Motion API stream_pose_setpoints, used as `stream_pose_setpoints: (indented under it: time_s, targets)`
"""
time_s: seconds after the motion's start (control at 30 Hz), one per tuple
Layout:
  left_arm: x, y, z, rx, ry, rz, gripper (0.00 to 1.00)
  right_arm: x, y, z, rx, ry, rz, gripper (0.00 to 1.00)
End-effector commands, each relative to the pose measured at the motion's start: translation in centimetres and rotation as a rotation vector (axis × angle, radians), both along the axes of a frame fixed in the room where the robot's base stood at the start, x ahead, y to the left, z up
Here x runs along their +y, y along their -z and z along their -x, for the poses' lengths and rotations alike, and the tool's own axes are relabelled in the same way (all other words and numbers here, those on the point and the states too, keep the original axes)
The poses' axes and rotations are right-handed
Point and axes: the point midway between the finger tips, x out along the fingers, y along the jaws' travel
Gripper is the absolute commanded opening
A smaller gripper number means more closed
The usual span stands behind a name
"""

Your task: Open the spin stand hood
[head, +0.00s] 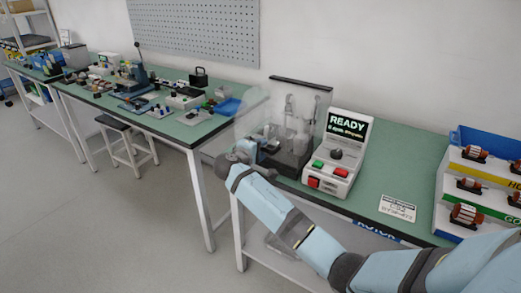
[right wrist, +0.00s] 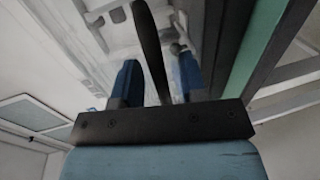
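The spin stand (head: 291,160) is a dark-framed unit on the green bench, with grey parts inside. Its clear hood (head: 250,118) shows as a faint curved panel standing out to the left of the frame. My right gripper (head: 243,155) is at the stand's left front, by the hood's lower edge; its fingers are hard to make out there. In the right wrist view two blue fingers (right wrist: 157,82) stand apart, with a dark bar (right wrist: 150,45) between them and a gap on its right side. Whether the bar touches the left finger is unclear. My left gripper is out of view.
A control box (head: 338,155) with a READY screen stands right of the spin stand. A sign (head: 397,208) and a tiered rack (head: 446,190) of rotors are farther right. A cluttered bench (head: 200,130) and a stool (head: 118,125) are at left. Open floor lies front left.

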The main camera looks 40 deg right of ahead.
Motion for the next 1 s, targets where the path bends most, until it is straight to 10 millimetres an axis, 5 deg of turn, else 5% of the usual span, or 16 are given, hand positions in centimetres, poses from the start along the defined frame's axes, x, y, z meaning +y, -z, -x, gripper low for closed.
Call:
stream_pose_setpoints:
  time_s: [0.37,0.57,1.0]
  targets:
    - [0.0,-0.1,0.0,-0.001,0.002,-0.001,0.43,-0.6,0.1,-0.2,-0.001,0.0,-0.002,0.39]
    - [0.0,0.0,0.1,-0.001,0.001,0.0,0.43,-0.6,0.1,-0.2,-0.001,0.0,-0.001,0.0]
    - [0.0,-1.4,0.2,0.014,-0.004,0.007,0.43,-0.1,-1.6,-0.2,0.012,0.001,-0.034,0.0]
